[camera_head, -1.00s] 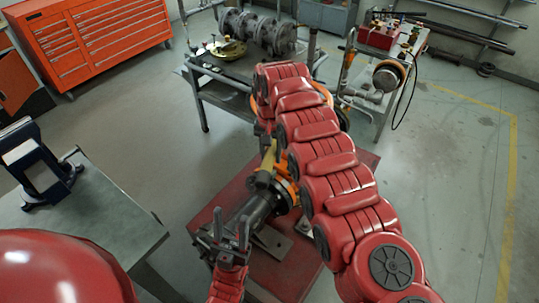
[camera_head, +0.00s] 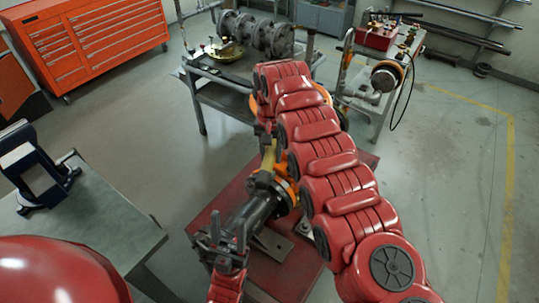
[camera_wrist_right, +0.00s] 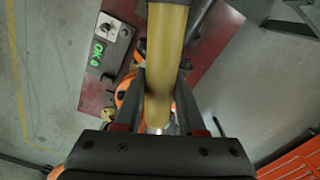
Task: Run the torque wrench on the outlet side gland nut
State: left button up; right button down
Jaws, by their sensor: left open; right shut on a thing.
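My right gripper (camera_wrist_right: 165,100) is shut on a yellow bar (camera_wrist_right: 167,35), seemingly the torque wrench's handle. The yellow bar (camera_head: 268,158) also shows in the head view, pointing down toward the valve's orange body (camera_head: 288,190). My red right arm hides much of the valve, and an orange ring (camera_head: 322,92) shows behind the arm. My left gripper (camera_head: 228,235) is open and empty at the near end of the dark pipe (camera_head: 250,212); I cannot tell whether it touches the pipe. I cannot make out the outlet side gland nut or the wrench's working end.
The valve stands on a red base plate (camera_head: 210,215). A grey table (camera_head: 95,225) with a dark blue stand (camera_head: 32,165) is at the left. Behind are a workbench (camera_head: 215,95), a trolley with a red box (camera_head: 376,37) and an orange tool cabinet (camera_head: 95,45). The floor at right is clear.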

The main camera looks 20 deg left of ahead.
dwell(0.6)
jog(key=shift+f+b, duration=0.8)
jog(key=shift+f, duration=0.15)
jog(key=shift+f+b, duration=0.3)
jog(key=shift+b, duration=0.2)
dwell(0.6)
jog(key=shift+r, duration=0.35)
dwell(1.3)
jog(key=shift+r+p, duration=1)
jog(key=shift+r, duration=0.05)
jog(key=shift+f, duration=0.1)
